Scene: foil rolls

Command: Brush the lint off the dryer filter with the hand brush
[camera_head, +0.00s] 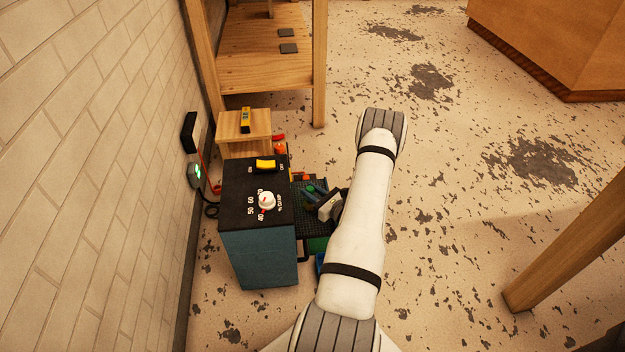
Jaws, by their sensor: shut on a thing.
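My gripper (322,203) is low beside the right side of a blue machine with a black top (245,190). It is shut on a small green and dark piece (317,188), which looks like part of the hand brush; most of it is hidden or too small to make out. A dark mesh surface (311,225), which may be the dryer filter, lies just under and left of my gripper. My arm covers its right side. I cannot tell whether the brush touches the mesh, and I cannot make out lint.
The machine has a white knob (267,201) and a yellow switch (265,165). A brick wall (85,150) closes the left; open floor (460,220) lies right.

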